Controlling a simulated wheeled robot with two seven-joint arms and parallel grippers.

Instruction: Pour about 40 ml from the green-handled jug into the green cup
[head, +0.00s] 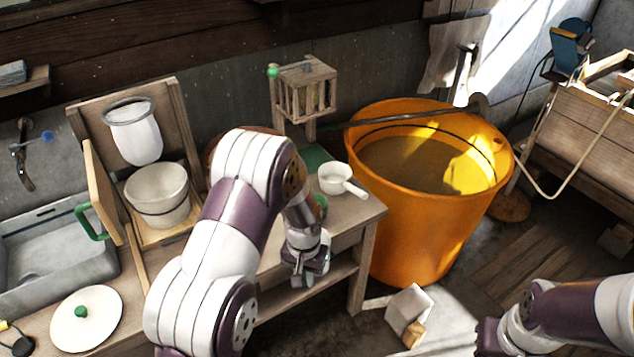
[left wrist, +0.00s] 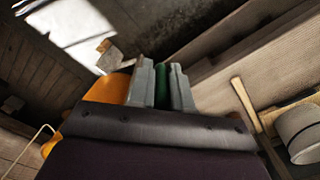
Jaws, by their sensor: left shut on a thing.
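My left gripper (head: 310,272) is in front of the wooden bench's right part. In the left wrist view its two grey fingers (left wrist: 161,88) are shut on a narrow green piece (left wrist: 176,85), which looks like the jug's green handle. The jug's body does not show there. In the head view a small green curved part (head: 320,206) shows just beside my left wrist, above the gripper; I cannot tell whether it belongs to the jug or the cup. My left arm covers much of the bench, and I cannot make out the green cup. My right gripper is not in view.
A white long-handled dipper (head: 336,179) sits near a green mat (head: 316,157) on the bench. A big orange tub (head: 420,235) stands to the right. A white bucket (head: 158,195), a lid (head: 86,318) and a sink (head: 55,250) are at left.

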